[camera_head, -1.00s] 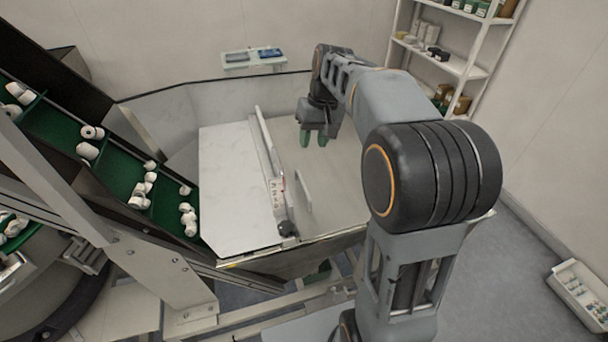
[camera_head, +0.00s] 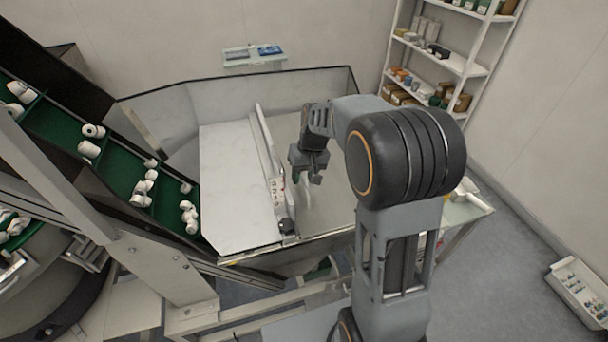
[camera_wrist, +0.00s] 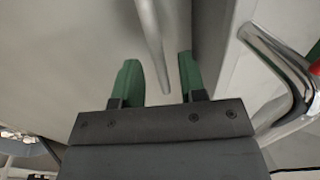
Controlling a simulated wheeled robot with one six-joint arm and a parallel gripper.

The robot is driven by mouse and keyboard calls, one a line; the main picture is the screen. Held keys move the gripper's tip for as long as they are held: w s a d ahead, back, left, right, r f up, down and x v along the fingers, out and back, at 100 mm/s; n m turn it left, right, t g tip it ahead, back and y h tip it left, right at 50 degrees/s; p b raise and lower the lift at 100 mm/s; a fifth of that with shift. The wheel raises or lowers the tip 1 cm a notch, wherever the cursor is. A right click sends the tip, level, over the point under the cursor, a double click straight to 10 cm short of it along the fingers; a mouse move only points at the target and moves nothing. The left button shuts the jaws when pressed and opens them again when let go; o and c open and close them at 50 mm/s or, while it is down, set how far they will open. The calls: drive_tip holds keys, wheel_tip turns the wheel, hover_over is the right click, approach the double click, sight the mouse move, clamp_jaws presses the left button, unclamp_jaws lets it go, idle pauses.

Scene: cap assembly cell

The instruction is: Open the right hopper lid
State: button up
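The right hopper lid (camera_head: 335,205) is a grey panel on the right half of the hopper and lies flat, closed. My gripper (camera_head: 306,182) is just above it, close to the middle divider; the arm covers part of the lid. In the wrist view the lid (camera_wrist: 70,50) fills the left and middle. A thin grey handle bar (camera_wrist: 152,45) runs down between the two green fingers of my gripper (camera_wrist: 158,75). The fingers are apart, with a gap on each side of the bar. Whether the bar lies at fingertip depth is hard to tell.
The white left lid (camera_head: 235,185) lies beside the divider (camera_head: 268,150), which carries a small button panel and a dark knob (camera_head: 287,227). A bent chrome bar (camera_wrist: 275,60) stands right of my fingers. A conveyor (camera_head: 110,165) with white caps rises at left.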

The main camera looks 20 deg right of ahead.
clamp_jaws()
idle(0.4)
